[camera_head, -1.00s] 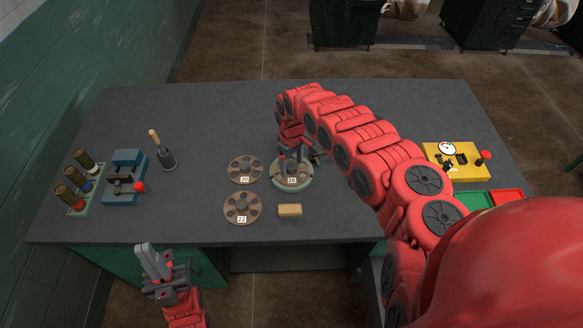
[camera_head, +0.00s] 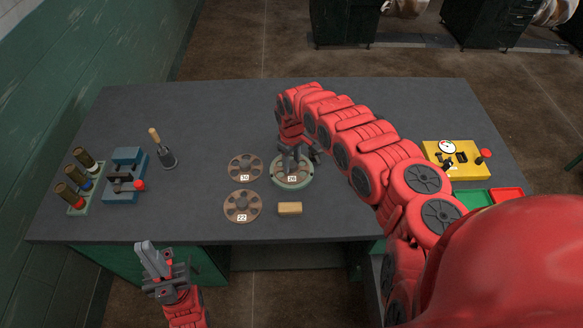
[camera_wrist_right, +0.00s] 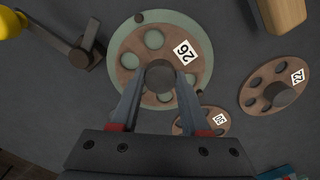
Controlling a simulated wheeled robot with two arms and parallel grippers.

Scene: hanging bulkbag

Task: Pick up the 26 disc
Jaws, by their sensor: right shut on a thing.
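The 26 disc (camera_head: 282,179) is a brown round plate with holes, a dark centre knob and a white label. It sits on a pale green round base (camera_head: 303,184) in the middle of the table, and it also shows in the right wrist view (camera_wrist_right: 130,60). My right gripper (camera_head: 291,160) is over it, its fingers shut on the disc's centre knob (camera_wrist_right: 160,75). I cannot tell whether the disc is clear of the base. My left gripper (camera_head: 152,262) is in front of the table's front edge, away from the discs, with its fingers looking apart and empty.
The 30 disc (camera_head: 245,167) and 22 disc (camera_head: 242,206) lie left of the base. A tan block (camera_head: 290,209) lies in front. A yellow gauge box (camera_head: 456,160) stands right, by green and red trays (camera_head: 475,199). A blue fixture (camera_head: 126,177), brush (camera_head: 162,150) and rack (camera_head: 78,184) stand left.

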